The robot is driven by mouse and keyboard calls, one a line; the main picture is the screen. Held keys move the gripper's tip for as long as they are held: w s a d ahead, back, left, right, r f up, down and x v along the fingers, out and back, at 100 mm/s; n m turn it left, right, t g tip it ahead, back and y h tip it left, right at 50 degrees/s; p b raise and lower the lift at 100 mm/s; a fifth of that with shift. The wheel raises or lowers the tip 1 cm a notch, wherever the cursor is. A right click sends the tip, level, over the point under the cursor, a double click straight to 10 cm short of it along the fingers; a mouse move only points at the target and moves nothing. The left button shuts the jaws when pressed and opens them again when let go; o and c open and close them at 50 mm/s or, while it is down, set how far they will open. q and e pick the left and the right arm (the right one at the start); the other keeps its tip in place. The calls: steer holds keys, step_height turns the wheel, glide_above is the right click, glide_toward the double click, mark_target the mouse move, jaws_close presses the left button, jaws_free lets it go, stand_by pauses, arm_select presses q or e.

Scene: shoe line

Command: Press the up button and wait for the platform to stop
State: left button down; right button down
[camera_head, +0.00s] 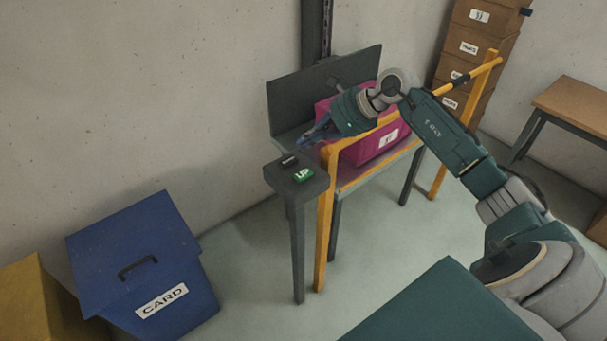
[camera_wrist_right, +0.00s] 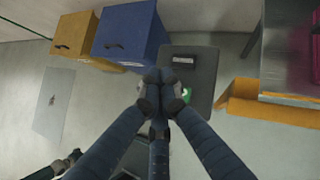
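The green UP button (camera_head: 303,175) sits on a dark grey control stand (camera_head: 297,188), beside a small black button (camera_head: 289,160). In the wrist view the green button (camera_wrist_right: 186,95) is partly covered by my fingers. My right gripper (camera_head: 308,140) is just behind and above the stand's top; its blue fingers (camera_wrist_right: 160,76) are drawn together and empty. I cannot tell whether they touch the stand. The grey lift platform (camera_head: 292,135) is by the wall, with a magenta box (camera_head: 360,153) at its right.
A yellow frame (camera_head: 327,220) stands right beside the control stand. A blue CARD bin (camera_head: 140,265) and a yellow bin (camera_head: 35,300) stand at left. Stacked brown boxes (camera_head: 478,45) and a wooden table (camera_head: 575,108) are at the back right. The floor before the stand is clear.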

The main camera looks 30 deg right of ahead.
mark_target(307, 173)
step_height(307, 173, down, 7)
steer(key=b, duration=0.4)
steer(key=shift+f, duration=0.5)
stand_by(0.9)
steer(key=shift+f+b, duration=0.35)
steer(key=shift+b, duration=0.4)
